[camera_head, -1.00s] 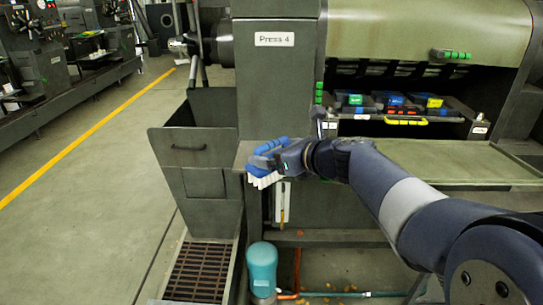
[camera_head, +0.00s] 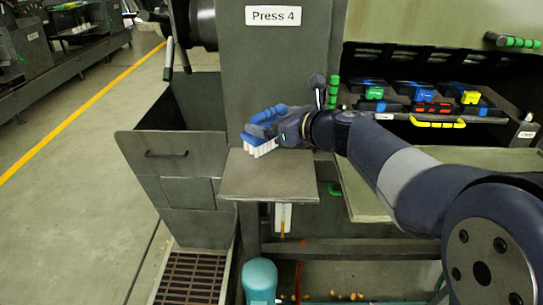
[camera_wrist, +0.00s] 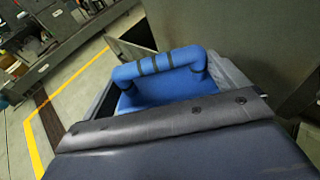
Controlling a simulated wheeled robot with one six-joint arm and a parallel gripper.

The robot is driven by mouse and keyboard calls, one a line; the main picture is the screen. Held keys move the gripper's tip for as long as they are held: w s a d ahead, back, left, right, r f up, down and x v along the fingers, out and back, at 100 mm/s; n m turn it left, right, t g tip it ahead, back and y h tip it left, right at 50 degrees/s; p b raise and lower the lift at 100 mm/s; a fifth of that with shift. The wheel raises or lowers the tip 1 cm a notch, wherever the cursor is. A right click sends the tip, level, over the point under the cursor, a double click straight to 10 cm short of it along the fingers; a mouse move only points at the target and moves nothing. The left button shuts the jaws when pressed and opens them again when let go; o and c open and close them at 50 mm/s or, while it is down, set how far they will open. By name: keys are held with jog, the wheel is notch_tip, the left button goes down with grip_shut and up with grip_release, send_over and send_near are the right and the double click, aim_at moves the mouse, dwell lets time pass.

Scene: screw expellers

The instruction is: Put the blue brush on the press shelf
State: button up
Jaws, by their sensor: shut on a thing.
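The blue brush (camera_head: 261,138) has a blue body with a looped handle and white bristles that face down. My gripper (camera_head: 287,130) is shut on it. The brush is at the back left of the grey press shelf (camera_head: 268,181), under the "Press 4" sign. Its bristles are at or just over the shelf top; I cannot tell whether they touch. The shelf is bare otherwise. In the wrist view the blue brush (camera_wrist: 160,80) shows its handle and body beyond the dark gripper edge; its bristles are hidden there.
An open grey bin (camera_head: 165,150) stands left of the shelf, above a floor grating (camera_head: 190,278). A teal container (camera_head: 260,278) stands below. A black lever (camera_head: 317,85) and a green handle (camera_head: 333,92) rise near my wrist. A tray with coloured blocks (camera_head: 425,100) is to the right.

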aim_at(274, 147)
notch_tip(274, 147, down, 8)
jog(key=shift+s+f+b, duration=0.1)
jog(key=shift+f+b, duration=0.15)
jog(key=shift+b, duration=1)
jog(key=shift+f, duration=0.25)
jog(key=o, duration=0.7)
jog(key=shift+r, duration=0.1)
jog(key=shift+r, duration=0.25)
jog(key=p+v, duration=0.1)
jog(key=v, duration=1.1)
jog(key=shift+s+f, duration=0.1)
